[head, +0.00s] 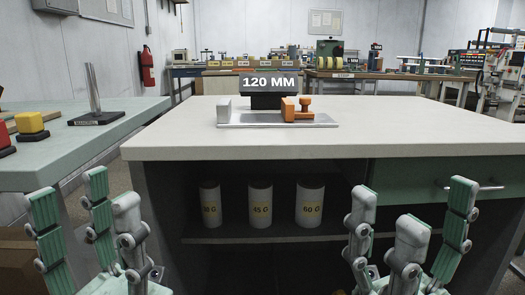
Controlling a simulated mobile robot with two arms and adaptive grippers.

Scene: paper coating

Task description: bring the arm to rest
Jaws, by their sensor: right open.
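My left gripper (84,208) is at the lower left, fingers spread and pointing up, with nothing between them. My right gripper (411,212) is at the lower right in front of the bench, also open and empty. Both are apart from the workbench (400,125) and its objects. The lower parts of both arms are cut off by the bottom of the head view.
Several labelled white rolls (260,205) stand on the shelf below. A green side table (70,150) with yellow and red blocks is at left.

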